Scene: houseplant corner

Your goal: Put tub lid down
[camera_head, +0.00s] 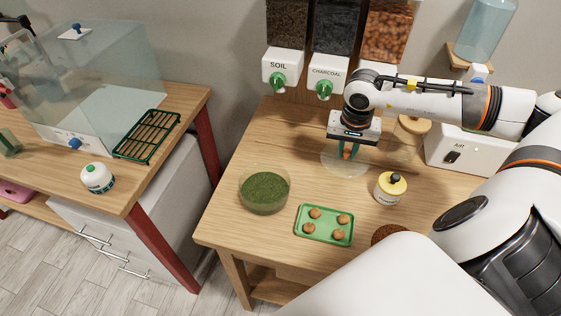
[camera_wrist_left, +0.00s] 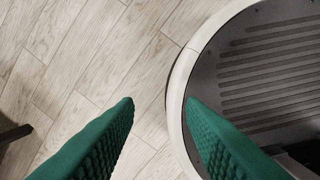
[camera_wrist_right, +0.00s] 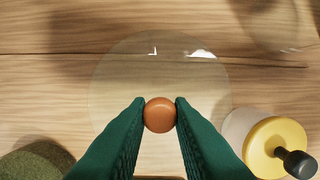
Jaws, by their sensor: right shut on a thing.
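The tub lid (camera_head: 332,164) is a clear round disc with an orange-brown knob (camera_wrist_right: 159,115). My right gripper (camera_head: 347,150) is shut on the knob, one green finger on each side. The disc (camera_wrist_right: 150,70) is level, over bare wood at the back of the table; I cannot tell whether it touches. The open clear tub (camera_head: 264,205) with green moss stands to the lid's front left. My left gripper (camera_wrist_left: 158,103) is open and empty, above the floor beside my round base; it is not in the head view.
A yellow-capped bottle (camera_head: 391,188) stands close at the lid's right, and a cork-topped jar (camera_head: 414,124) behind it. A green tray (camera_head: 325,236) with several brown balls lies in front. Dispensers (camera_head: 327,65) hang behind. The front left of the table (camera_head: 222,222) is clear.

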